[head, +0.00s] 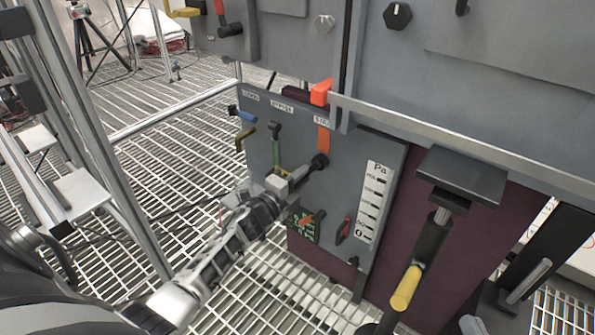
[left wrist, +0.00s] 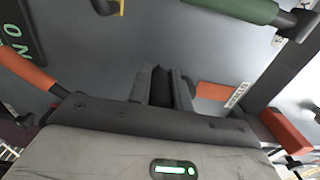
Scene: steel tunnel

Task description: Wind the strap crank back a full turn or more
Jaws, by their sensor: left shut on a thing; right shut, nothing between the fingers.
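The orange strap (head: 323,139) runs down the grey panel to a dark round knob (head: 320,160), which seems to be part of the strap crank. My left gripper (head: 312,168) reaches in from the lower left and is shut at this knob. In the left wrist view, its two dark fingers (left wrist: 161,88) close on a dark part that they largely hide. A piece of orange strap (left wrist: 210,91) shows just right of the fingers, beside a small label. The crank's arm and angle cannot be made out. My right gripper is not clearly in view.
A green handle (head: 276,150) stands left of the gripper. An orange handle (left wrist: 28,70) is close at its other side. A red lever (head: 343,230) sits lower on the panel (head: 375,140). A yellow-handled lever (head: 406,288) stands right. Open grating lies at left.

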